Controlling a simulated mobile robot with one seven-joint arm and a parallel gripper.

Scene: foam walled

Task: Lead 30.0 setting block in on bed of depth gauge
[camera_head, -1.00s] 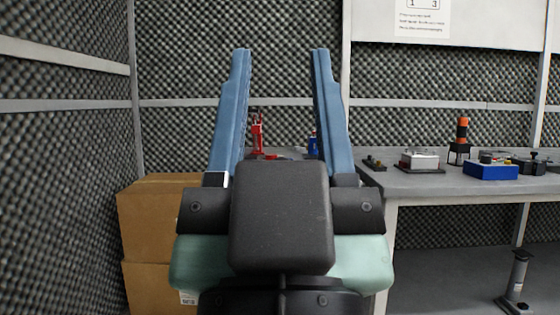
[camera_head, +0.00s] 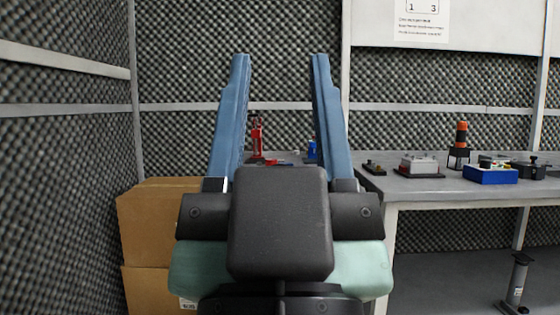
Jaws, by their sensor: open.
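My gripper (camera_head: 279,58) is in the middle of the head view, its two blue fingers upright, wide apart and empty. Between the fingers, farther back, a red upright device (camera_head: 257,138) stands on a grey surface. I cannot tell whether it is the depth gauge. A small red piece lies near its foot, and a blue object (camera_head: 312,149) stands by the right finger. No block marked 30.0 can be made out; the markings are too small to read. My gripper's body hides much of the surface behind it.
A grey workbench (camera_head: 420,188) at the right carries a blue tray (camera_head: 490,175), a grey block-like device (camera_head: 422,164) and an orange-and-black tool (camera_head: 461,140). Cardboard boxes (camera_head: 160,222) are stacked at the left. Foam walls close the left and back. A dark post (camera_head: 517,280) stands under the bench.

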